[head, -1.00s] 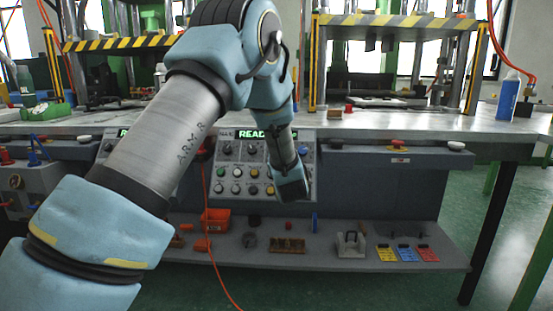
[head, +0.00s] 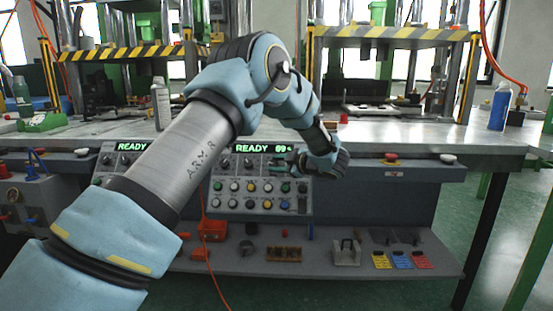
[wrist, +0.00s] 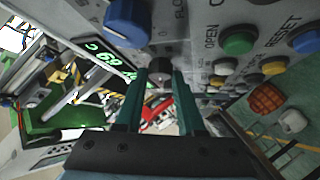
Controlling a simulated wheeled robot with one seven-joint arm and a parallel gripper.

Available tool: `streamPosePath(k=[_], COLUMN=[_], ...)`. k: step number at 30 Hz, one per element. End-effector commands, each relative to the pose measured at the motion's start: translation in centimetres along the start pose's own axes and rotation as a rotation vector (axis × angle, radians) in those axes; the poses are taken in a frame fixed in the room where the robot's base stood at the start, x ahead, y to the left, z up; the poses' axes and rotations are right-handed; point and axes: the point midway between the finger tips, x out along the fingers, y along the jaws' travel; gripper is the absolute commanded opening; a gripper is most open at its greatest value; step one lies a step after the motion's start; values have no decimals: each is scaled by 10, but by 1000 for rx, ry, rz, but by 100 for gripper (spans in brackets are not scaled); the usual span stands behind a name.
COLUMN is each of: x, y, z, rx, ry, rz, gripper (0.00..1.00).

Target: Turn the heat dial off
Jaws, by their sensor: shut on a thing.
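The control panel (head: 258,190) under the table edge has rows of coloured buttons and black dials. Its green display (head: 262,148) reads READY and about 69 C, and the display also shows tilted in the wrist view (wrist: 104,62). My gripper (head: 284,163) lies across the upper right of this panel. In the wrist view, a black dial (wrist: 159,70) sits between the teal fingertips of my gripper (wrist: 160,84), which is shut on it. The dial's pointer mark and its label cannot be read. My gripper hides part of the panel in the head view.
A green button (wrist: 237,43) and a blue RESET button (wrist: 305,41) are close beside my gripper. A second READY panel (head: 130,147) is partly behind my arm. A red button (head: 391,158) is on the right front. A shelf (head: 330,262) below holds bins and small parts.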

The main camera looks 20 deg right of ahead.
Motion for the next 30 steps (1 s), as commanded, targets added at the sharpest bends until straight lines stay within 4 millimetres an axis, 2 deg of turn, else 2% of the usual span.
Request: streamPosePath(k=[2, 18, 30], x=[0, 3, 4], y=[5, 10, 9], z=[-4, -6, -5], rx=[-53, -393, -534], ry=[2, 5, 6], rz=[-53, -401, -545], gripper=[0, 0, 0])
